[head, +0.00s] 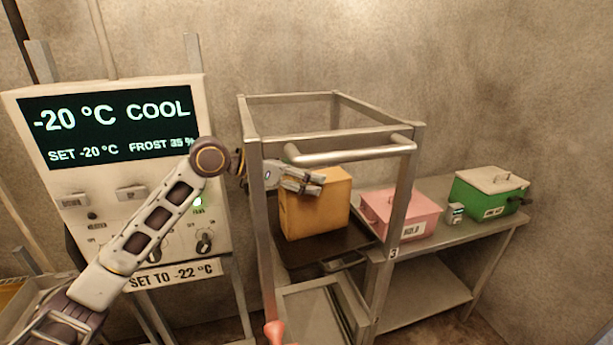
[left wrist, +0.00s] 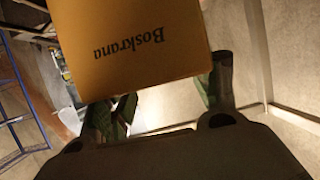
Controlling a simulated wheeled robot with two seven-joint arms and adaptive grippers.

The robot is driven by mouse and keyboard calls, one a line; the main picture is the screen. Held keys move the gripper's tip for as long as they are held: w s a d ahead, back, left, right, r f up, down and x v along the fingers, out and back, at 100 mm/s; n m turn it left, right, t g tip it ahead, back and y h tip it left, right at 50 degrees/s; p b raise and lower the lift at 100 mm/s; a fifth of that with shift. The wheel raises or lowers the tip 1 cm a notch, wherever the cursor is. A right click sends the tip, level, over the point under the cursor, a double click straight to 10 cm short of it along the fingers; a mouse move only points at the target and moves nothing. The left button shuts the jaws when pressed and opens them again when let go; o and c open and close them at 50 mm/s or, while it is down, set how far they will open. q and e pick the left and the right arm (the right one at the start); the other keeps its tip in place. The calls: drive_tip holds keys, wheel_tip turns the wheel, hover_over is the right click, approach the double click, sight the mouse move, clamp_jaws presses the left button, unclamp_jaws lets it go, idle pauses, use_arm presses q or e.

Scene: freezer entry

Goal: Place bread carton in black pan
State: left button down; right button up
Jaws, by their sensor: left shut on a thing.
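The bread carton (head: 318,207) is an orange-yellow box, upright inside the metal frame in the head view. In the left wrist view the carton (left wrist: 135,42) shows the print "Boskrana". My left gripper (head: 305,183) reaches in from the left and is shut on the upper part of the carton. The black pan (head: 347,245) is a dark flat tray on the frame's shelf, directly below the carton. I cannot tell whether the carton's bottom touches the pan. The carton hides the pan's rear part. My right gripper is not in view.
Metal posts and a top rail (head: 350,154) surround the carton. A control panel (head: 120,170) reading -20 °C stands at the left. A pink box (head: 400,213) and a green box (head: 490,193) stand on the bench (head: 455,222) at the right. A pinkish-red knob (head: 274,332) shows low down.

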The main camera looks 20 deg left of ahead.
use_arm(q)
drive_tip(key=shift+c, duration=1.9)
unclamp_jaws()
drive_tip(key=shift+r, duration=0.1)
drive_tip(key=shift+v, duration=0.85)
drive_tip(key=b+v, duration=0.3)
drive_tip(key=v, duration=0.7)
drive_tip(key=shift+s, duration=0.2)
drive_tip(key=shift+a, duration=0.1)
